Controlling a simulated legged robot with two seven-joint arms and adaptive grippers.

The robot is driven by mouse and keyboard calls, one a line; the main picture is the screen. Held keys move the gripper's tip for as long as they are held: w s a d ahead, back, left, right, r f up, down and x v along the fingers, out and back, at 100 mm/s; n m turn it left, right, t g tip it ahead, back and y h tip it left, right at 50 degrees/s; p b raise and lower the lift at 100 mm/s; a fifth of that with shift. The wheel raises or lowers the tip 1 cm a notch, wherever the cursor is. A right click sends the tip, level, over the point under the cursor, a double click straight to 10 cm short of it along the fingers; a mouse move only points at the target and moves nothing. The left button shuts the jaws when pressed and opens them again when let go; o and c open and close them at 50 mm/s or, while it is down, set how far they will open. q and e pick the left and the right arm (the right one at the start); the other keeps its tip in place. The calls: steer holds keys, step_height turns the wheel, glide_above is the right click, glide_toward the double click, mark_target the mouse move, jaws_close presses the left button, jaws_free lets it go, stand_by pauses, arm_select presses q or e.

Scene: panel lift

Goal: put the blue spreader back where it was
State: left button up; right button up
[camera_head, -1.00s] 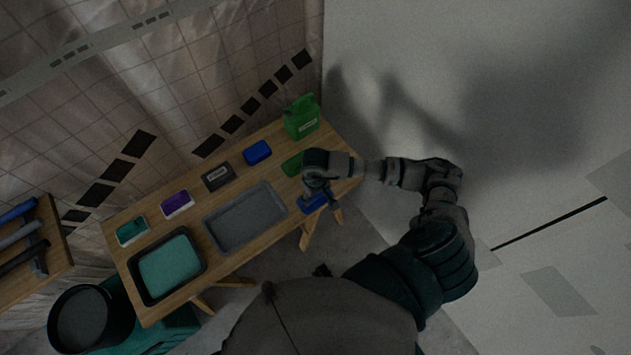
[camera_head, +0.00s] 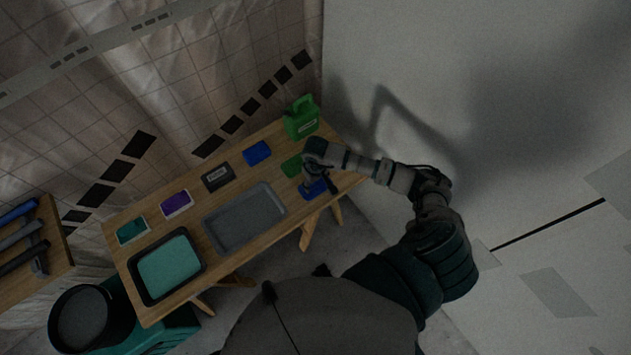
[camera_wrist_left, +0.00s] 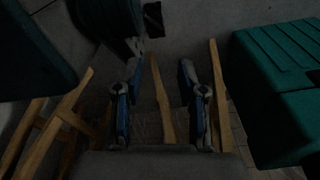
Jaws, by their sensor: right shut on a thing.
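The blue spreader (camera_head: 316,190) shows in the head view under my right gripper (camera_head: 311,180), near the right end of the wooden table (camera_head: 222,189). My right gripper is shut on it and hides part of it. I cannot tell whether the spreader touches the tabletop or hangs just above it. My left gripper (camera_wrist_left: 160,72) shows in the left wrist view with its fingers apart and nothing between them. It is not visible in the head view.
A green item (camera_head: 292,166) lies close beside the right gripper, with a green jug (camera_head: 301,118) behind. A blue block (camera_head: 257,152), dark box (camera_head: 217,177), grey tray (camera_head: 246,218) and teal-filled tray (camera_head: 168,266) occupy the table. A white wall (camera_head: 540,120) stands at right.

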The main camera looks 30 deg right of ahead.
mark_target(316, 183)
steer(key=o, duration=0.9)
steer(key=shift+o, duration=1.3)
steer(key=shift+d, duration=0.15)
arm_select(q)
steer(key=shift+w+d+r, duration=0.25)
steer(key=shift+w+r, duration=0.05)
steer(key=shift+w, duration=0.25)
steer(key=shift+s, duration=0.1)
arm_select(e)
steer(key=shift+r, duration=0.35)
arm_select(q)
steer(key=shift+s+a+f+p, duration=0.3)
steer(key=shift+s+f, duration=0.15)
steer(key=shift+s, duration=0.1)
arm_select(e)
step_height(316, 183, up, 11)
steer(key=shift+r, duration=0.2)
arm_select(q)
steer(key=shift+s, duration=0.3)
arm_select(e)
steer(key=shift+a, duration=0.2)
